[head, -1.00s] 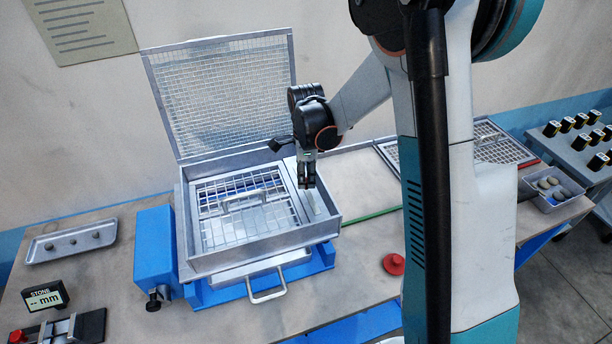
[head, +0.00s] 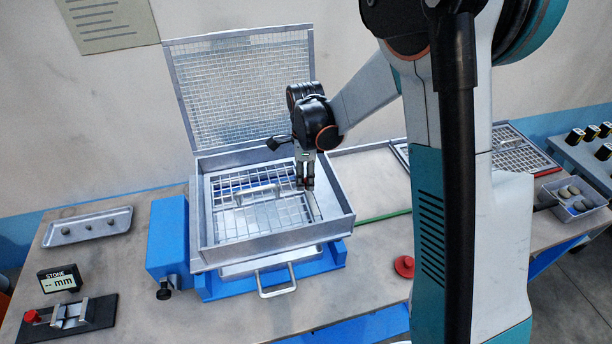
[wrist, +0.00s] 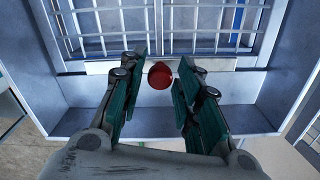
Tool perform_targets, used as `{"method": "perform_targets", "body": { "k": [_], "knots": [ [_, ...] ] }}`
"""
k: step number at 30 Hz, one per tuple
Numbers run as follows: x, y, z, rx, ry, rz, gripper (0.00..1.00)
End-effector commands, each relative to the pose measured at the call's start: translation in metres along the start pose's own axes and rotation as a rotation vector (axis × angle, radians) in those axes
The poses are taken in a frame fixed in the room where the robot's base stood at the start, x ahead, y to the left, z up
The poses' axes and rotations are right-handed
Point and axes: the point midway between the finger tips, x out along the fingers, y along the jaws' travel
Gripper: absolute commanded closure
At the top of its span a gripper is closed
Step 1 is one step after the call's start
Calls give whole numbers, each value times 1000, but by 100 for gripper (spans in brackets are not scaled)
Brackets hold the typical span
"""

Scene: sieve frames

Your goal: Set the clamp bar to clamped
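The clamp bar appears to be the pale strip (head: 314,207) along the right side inside the grey sieve box (head: 275,238). In the wrist view, a pale bar (wrist: 135,67) lies across the box, with a round red knob (wrist: 160,75) on or beside it. My gripper (head: 305,184) points down into the right part of the box. In the wrist view my gripper (wrist: 161,82) is open, its green-padded fingers on either side of the knob. A small gap shows, and I cannot tell whether either finger touches it.
The box's mesh lid (head: 245,90) stands open behind. A handled grid (head: 245,190) lies inside the box. A stone tray (head: 88,225), a gauge display (head: 60,280) and a red knob (head: 404,266) are on the table. The table's front right is mostly clear.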

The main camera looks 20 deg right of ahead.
Motion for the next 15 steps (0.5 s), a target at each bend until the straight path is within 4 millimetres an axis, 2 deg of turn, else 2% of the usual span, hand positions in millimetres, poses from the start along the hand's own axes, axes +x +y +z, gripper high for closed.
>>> {"method": "perform_targets", "body": {
  "k": [4,7,15],
  "knots": [
    [-5,0,0,0,1,0,69],
    [-18,0,0,0,1,0,69],
    [-72,0,0,-1,0,0,69]
  ]
}}
